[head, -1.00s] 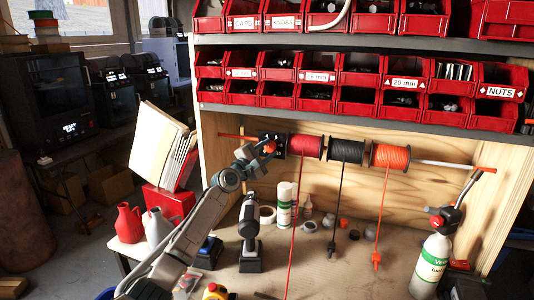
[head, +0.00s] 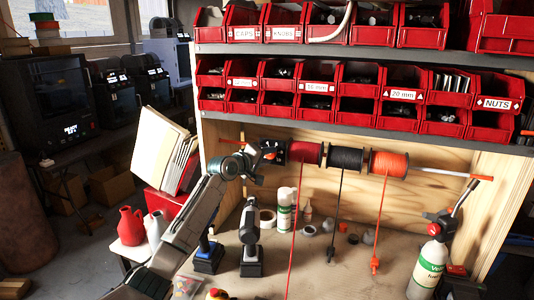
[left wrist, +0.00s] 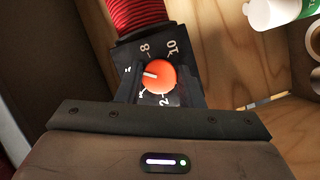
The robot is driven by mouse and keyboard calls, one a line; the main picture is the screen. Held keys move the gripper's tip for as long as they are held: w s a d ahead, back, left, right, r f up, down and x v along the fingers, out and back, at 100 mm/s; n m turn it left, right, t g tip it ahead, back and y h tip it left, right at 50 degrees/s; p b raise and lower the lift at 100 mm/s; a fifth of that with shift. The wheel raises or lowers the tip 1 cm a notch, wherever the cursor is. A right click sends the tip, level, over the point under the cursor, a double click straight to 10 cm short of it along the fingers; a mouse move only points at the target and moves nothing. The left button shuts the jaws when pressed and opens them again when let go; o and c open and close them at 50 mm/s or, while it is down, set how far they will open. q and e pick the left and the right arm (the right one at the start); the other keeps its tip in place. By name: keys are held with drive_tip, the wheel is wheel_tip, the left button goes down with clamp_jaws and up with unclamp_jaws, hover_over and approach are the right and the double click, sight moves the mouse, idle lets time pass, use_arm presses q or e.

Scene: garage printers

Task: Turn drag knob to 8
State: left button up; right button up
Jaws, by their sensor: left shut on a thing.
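The orange drag knob (left wrist: 160,77) sits on a black dial plate (left wrist: 187,96) beside the red spool (left wrist: 137,14) in the left wrist view. Its white pointer aims left, below the 8 and toward a small mark I cannot read clearly. The 10 is at upper right and the 2 below the knob. My left gripper (head: 270,153) is shut on the knob, at the left end of the spool rod; its fingertips are hard to make out. The red spool also shows in the head view (head: 305,152). My right gripper is not in view.
A black spool (head: 345,158) and an orange spool (head: 388,163) hang further right, with strands hanging down. A shelf of red bins (head: 358,104) is above. A drill (head: 250,240), a white bottle (head: 285,210) and a gas cylinder (head: 428,268) stand on the bench.

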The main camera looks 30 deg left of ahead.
use_arm(q)
drive_tip(key=m+g+y+p, duration=0.1)
drive_tip(key=m+p, duration=0.1)
drive_tip(key=m, duration=0.1)
drive_tip(key=m+g+y+p, duration=0.1)
drive_tip(key=m+p, duration=0.1)
drive_tip(key=m, duration=0.1)
drive_tip(key=shift+d+r+y+p, duration=0.1)
drive_tip(key=shift+y+p, duration=0.3)
drive_tip(key=shift+m, duration=0.3)
drive_tip(key=o, duration=1)
